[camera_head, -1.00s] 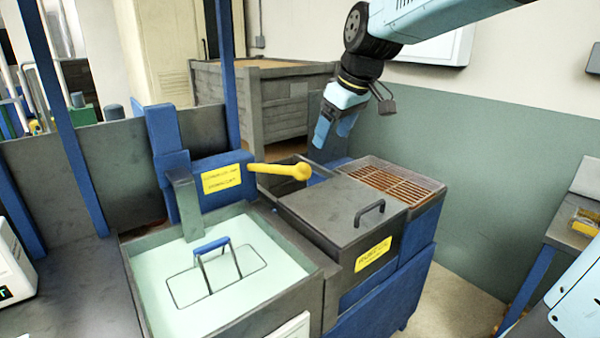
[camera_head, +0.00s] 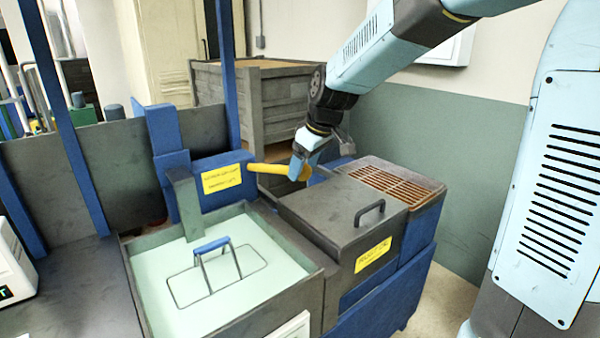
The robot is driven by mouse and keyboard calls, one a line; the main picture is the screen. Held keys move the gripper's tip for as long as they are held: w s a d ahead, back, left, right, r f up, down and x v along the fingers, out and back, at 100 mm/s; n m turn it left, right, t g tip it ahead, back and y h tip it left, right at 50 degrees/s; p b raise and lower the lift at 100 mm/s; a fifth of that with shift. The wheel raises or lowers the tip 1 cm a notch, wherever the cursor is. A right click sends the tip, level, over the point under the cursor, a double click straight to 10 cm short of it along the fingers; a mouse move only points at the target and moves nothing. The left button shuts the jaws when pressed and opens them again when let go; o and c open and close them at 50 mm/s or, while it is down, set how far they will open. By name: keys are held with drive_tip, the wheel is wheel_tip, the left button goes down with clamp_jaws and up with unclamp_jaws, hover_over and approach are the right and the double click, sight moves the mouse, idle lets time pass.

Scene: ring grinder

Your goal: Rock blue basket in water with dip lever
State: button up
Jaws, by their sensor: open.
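The blue basket handle (camera_head: 211,246) stands above pale water in the tank (camera_head: 150,322) at the lower left. The basket's wire rim lies at the water surface, and its body below is hidden. The yellow dip lever (camera_head: 268,169) sticks out to the right from a blue box with a yellow label. My gripper (camera_head: 298,172) is at the lever's right end, where its fingers overlap the lever's knob. The gripper is open; whether the fingers touch the knob or straddle it cannot be told.
A dark lidded bin (camera_head: 345,215) with a black handle stands right of the tank, with a rusty grate (camera_head: 393,184) behind it. A large grey crate (camera_head: 262,115) stands at the back. A blue post (camera_head: 228,75) rises behind the lever box.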

drive_tip(key=shift+x, duration=1.45)
drive_tip(key=shift+c, duration=0.5)
